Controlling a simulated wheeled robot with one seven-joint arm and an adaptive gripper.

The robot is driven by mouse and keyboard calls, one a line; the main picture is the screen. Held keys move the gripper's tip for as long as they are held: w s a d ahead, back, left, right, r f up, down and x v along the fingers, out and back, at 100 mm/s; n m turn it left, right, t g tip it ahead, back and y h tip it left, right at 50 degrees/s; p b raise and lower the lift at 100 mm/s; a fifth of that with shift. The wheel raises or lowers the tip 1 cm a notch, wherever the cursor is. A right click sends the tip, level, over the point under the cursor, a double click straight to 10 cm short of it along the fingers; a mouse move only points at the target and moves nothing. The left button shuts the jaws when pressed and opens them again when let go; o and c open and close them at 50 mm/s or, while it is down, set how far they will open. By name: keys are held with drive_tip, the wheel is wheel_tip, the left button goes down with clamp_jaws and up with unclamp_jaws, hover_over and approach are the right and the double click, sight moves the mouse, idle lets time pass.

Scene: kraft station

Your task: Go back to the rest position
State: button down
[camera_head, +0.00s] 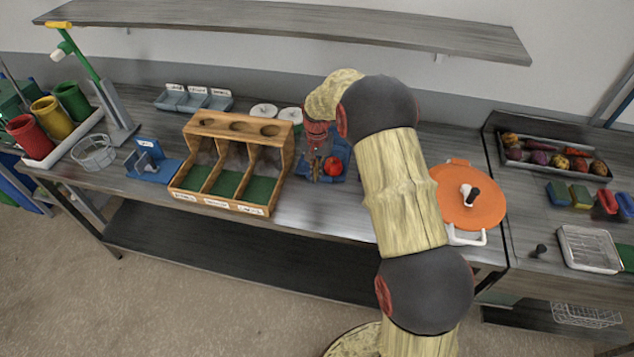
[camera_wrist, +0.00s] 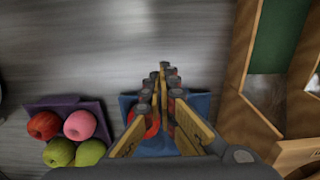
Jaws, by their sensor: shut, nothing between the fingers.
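My gripper (camera_head: 316,176) is at the end of my arm, over the worktop just right of the wooden bin box. In the wrist view the fingers of my gripper (camera_wrist: 163,72) converge with nothing held between them. Below them is a blue tray (camera_wrist: 201,104) with a red round item (camera_wrist: 152,124) on it, partly hidden by the fingers. The blue tray (camera_head: 345,152) and the red item (camera_head: 333,166) also show in the head view, beside the gripper.
The wooden box (camera_head: 192,128) has green-floored compartments. An orange-lidded pot (camera_head: 470,210) stands right of my arm. In the wrist view, a purple tray (camera_wrist: 62,105) holds several fruits. A shelf (camera_head: 290,18) runs above the worktop. A produce tray (camera_head: 592,176) lies at right.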

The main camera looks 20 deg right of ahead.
drive_tip(key=s+a+r+n+t+b, duration=0.2)
drive_tip(key=s+r, duration=0.5)
drive_tip(key=s, duration=0.5)
drive_tip(key=s+a+r+n+t+b, duration=0.1)
drive_tip(key=s+a+r, duration=0.4)
drive_tip(key=s, duration=0.7)
drive_tip(key=s+a+r+n+t+b, duration=0.2)
drive_tip(key=s+r, duration=0.6)
drive_tip(key=s, duration=0.4)
drive_tip(key=shift+s+a+r+n+t+b, duration=0.3)
drive_tip(key=shift+a+n+b, duration=0.55)
drive_tip(key=shift+n+b, duration=0.2)
